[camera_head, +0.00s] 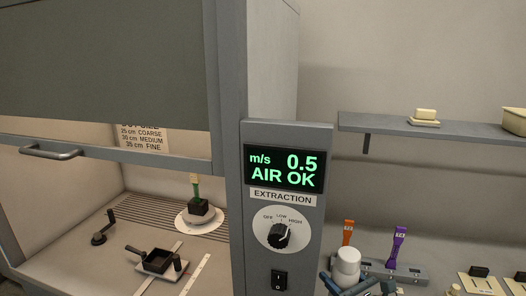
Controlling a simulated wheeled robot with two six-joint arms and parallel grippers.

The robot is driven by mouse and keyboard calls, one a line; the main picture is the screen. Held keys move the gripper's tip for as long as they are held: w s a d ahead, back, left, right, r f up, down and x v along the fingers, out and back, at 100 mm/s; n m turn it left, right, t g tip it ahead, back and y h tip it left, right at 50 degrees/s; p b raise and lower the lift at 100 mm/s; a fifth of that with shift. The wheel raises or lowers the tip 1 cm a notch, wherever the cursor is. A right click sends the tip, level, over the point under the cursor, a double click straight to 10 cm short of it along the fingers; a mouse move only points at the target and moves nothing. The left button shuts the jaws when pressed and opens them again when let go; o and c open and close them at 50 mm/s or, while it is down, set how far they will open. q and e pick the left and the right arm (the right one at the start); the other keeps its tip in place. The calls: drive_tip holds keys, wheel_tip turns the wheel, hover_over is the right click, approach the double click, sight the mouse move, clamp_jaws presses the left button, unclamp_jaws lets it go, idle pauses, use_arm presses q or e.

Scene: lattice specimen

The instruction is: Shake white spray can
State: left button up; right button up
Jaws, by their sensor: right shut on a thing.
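A white can with a narrower white cap (347,266) shows at the bottom of the head view, right of the control panel. My right gripper (350,286) is at the bottom edge, shut on the white spray can. The can is about upright, and its lower part is hidden by the gripper and the frame edge. My left gripper is not in view.
Left stands a fume cupboard with a raised sash (110,152), holding a black block on a white round plate (203,228) and a small black pan (155,262). The extraction panel (282,140) reads AIR OK. A rack (412,273) holds orange and purple tools behind the can.

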drive_tip(key=s+f+b, duration=0.4)
drive_tip(key=s, duration=0.6)
wheel_tip(320, 180, up, 7)
drive_tip(key=y, duration=0.1)
wheel_tip(320, 180, down, 7)
drive_tip(key=shift+s+d+n, duration=0.15)
drive_tip(key=shift+s+n, duration=0.15)
drive_tip(key=shift+s, duration=0.05)
idle(2.2)
